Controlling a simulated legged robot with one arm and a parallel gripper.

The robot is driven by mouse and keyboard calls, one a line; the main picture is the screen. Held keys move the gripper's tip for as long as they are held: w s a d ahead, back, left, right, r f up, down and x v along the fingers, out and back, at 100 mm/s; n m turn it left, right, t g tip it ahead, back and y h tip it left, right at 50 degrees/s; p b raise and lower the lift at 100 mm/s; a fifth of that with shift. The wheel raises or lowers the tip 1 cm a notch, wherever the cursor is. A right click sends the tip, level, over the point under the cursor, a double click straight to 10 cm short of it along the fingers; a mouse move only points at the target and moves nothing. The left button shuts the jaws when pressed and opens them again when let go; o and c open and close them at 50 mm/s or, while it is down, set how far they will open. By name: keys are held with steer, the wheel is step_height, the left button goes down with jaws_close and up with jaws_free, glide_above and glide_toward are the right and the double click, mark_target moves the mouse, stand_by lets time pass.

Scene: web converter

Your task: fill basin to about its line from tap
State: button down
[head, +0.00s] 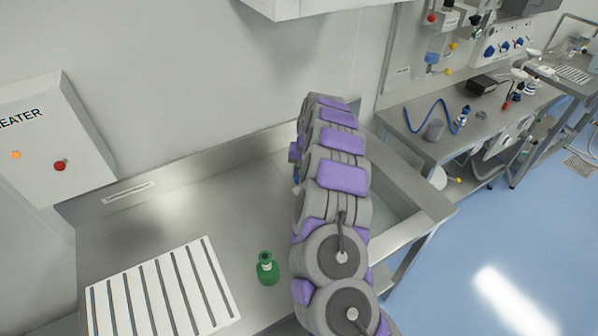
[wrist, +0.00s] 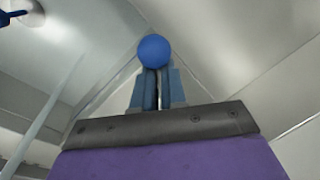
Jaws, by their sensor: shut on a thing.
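In the wrist view my gripper (wrist: 158,88) is shut on a round blue knob (wrist: 153,51) at its fingertips. What the knob is fixed to is hidden behind it. In the head view my arm reaches over the sink bench and hides my gripper, the tap and whatever is under it. A sunken sink (head: 395,204) shows partly to the right of my arm. No basin with a line can be made out. A pale round thing with a blue part (wrist: 22,14) shows at the wrist view's top left; I cannot tell what it is.
A green bottle (head: 267,268) stands on the steel bench (head: 215,215) left of my arm, near a white slatted rack (head: 165,290). A heater box (head: 55,140) is on the left wall. Another bench (head: 405,125) with tools stands at the right. Blue floor at right is open.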

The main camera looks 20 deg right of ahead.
steer(key=shift+s+d+f, duration=0.1)
steer(key=shift+s+f, duration=0.05)
steer(key=shift+d+n+g+b, duration=0.3)
steer(key=shift+d+n, duration=0.65)
steer(key=shift+n, duration=0.5)
steer(key=shift+d+n+g+b, duration=0.15)
steer(key=shift+d+n+g, duration=0.15)
steer(key=shift+d+n, duration=0.9)
steer(key=shift+a+n, duration=0.25)
steer(key=shift+a, duration=0.05)
steer(key=c, duration=1.4)
jaws_free()
steer(key=shift+o, duration=1.1)
steer(key=shift+s, duration=0.1)
steer(key=shift+d, duration=0.1)
